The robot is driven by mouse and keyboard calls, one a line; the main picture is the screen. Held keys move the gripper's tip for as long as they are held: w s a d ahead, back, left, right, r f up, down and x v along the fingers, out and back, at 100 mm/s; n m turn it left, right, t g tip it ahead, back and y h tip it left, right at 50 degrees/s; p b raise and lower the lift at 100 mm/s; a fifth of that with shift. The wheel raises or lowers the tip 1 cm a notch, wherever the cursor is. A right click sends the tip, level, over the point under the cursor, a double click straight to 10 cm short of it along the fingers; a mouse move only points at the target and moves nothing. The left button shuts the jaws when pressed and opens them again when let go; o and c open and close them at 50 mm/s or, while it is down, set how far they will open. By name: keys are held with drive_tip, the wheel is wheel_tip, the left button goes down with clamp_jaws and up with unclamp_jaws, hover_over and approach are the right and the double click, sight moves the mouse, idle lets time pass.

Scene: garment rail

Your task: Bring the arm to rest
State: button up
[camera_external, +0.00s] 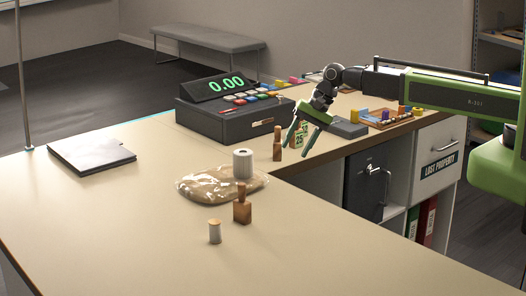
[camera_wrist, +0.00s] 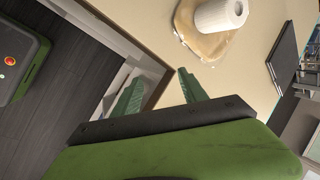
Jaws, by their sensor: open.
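My gripper (camera_external: 298,137) is open and empty, with its green fingers pointing down near the inner corner of the counter (camera_external: 330,225). My arm reaches in from the right in the external view. In the wrist view the two green fingers of my gripper (camera_wrist: 160,90) stand apart with nothing between them. Beyond them are the counter's edge and the floor. Small wooden stamps stand close to the fingers in the external view; one stamp (camera_external: 277,143) is just left of them. I cannot tell whether the fingers touch anything.
A cash register (camera_external: 225,110) showing 0.00 stands behind my gripper. A clear bag (camera_external: 205,186), a white roll (camera_external: 242,164), a wooden stamp (camera_external: 242,207) and a small spool (camera_external: 215,232) are on the counter. A dark folder (camera_external: 91,153) lies at left.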

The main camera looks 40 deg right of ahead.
drive_tip(key=s+d+f+n+g+h, duration=0.1)
drive_tip(key=s+d+n, duration=0.1)
drive_tip(key=d, duration=0.9)
drive_tip(key=s+d+f+n+h+b, duration=0.1)
drive_tip(key=s+d+f+n+h, duration=0.1)
drive_tip(key=d, duration=1)
drive_tip(key=s+d+f+n+g+h+b, duration=0.1)
drive_tip(key=s+d, duration=0.4)
drive_tip(key=d, duration=0.6)
drive_tip(key=f+n+h, duration=0.1)
drive_tip(key=n, duration=0.1)
drive_tip(key=shift+s+d+f+n+g, duration=0.15)
drive_tip(key=shift+s+n+g, duration=0.15)
drive_tip(key=shift+n, duration=0.1)
